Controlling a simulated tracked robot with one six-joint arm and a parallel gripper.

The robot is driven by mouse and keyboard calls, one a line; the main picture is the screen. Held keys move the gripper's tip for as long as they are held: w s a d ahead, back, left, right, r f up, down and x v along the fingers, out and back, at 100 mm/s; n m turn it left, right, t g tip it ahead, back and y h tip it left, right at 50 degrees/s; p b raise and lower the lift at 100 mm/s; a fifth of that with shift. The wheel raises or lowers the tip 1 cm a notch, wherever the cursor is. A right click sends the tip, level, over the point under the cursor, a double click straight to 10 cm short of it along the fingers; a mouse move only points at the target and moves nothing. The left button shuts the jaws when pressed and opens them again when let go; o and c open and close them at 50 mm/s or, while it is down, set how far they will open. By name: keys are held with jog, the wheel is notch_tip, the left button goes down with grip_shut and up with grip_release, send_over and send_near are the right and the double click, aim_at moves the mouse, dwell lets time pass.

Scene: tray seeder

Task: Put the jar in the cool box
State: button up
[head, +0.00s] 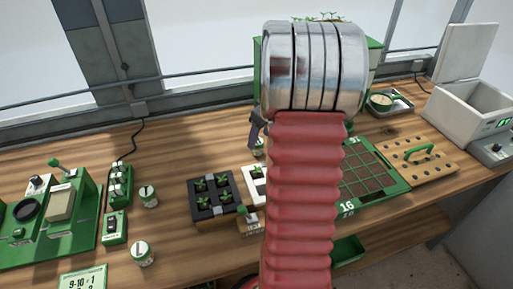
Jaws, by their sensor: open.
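Three small jars with pale labels and green markings show in the head view. One jar (149,196) stands beside the green switch boxes, another jar (142,253) stands nearer the front edge, and a third jar (259,149) is partly hidden right by my gripper. I cannot tell which one the task means. The cool box (454,117) is a pale box at the far right with its lid (467,52) raised. My gripper (257,133) is mostly hidden behind my red arm; a dark finger shows just above the third jar. It is open, and I see nothing held.
A black seedling tray (190,207) stands left of my arm. Green machines (75,242) fill the left. Bare wood lies around the left jars.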

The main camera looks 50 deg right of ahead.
aim_at(258, 141)
jog(key=shift+x, duration=2.6)
jog(key=shift+w, duration=0.1)
jog(key=shift+c, duration=0.3)
jog(key=c, duration=1.2)
jog(key=shift+r, duration=0.15)
notch_tip(258, 141, up, 10)
jog(key=shift+f, duration=0.1)
